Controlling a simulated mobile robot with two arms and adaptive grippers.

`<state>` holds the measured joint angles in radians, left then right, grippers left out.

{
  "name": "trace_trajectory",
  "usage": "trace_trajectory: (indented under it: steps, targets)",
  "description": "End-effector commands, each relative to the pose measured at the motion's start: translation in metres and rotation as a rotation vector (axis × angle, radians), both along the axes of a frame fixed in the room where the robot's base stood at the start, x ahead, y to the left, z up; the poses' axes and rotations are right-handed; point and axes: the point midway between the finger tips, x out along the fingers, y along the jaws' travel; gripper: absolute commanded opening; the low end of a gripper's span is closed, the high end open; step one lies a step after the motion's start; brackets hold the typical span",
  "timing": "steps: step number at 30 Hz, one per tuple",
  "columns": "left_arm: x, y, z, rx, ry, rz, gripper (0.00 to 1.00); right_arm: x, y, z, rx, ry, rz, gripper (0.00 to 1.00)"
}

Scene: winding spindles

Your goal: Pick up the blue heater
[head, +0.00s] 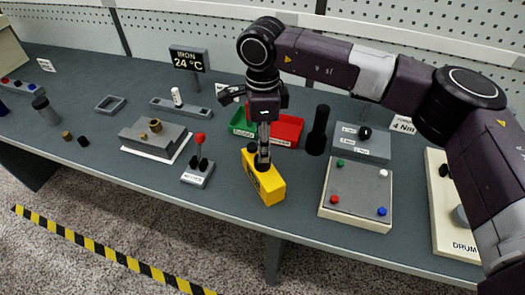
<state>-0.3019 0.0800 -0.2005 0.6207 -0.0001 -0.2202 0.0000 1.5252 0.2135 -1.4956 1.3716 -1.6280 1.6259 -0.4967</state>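I cannot clearly make out a blue heater. A small dark blue piece (4,108) shows at the left edge of the head view, mostly cut off, and I cannot tell what it is. My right gripper (262,160) points down at the dark top of a yellow box (268,187) near the table's front edge. Its fingers overlap the box in the picture, so I cannot tell whether they grip it. My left gripper is out of view.
A lever switch (198,172) and a grey block (154,140) stand left of the yellow box. Red (286,130) and green (242,121) bins sit behind it. A button panel (358,193) stands at right. Grey table (110,180) is clear at front left.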

Motion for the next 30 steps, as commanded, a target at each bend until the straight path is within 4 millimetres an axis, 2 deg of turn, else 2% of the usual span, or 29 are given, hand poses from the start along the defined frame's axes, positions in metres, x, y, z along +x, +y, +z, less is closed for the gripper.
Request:
trace_trajectory:
  steps: [1,10,23,30]
  targets:
    - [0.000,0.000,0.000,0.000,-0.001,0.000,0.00,0.000,0.000,0.000,0.000,0.000,0.000,0.33]
    - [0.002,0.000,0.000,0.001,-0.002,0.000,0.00,0.000,0.000,0.001,0.000,0.000,0.000,0.00]
    - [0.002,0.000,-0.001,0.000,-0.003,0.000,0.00,0.000,0.000,0.004,0.001,-0.001,0.000,0.00]
    - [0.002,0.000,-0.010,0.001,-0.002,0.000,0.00,0.001,0.000,0.030,0.001,-0.004,0.000,0.00]
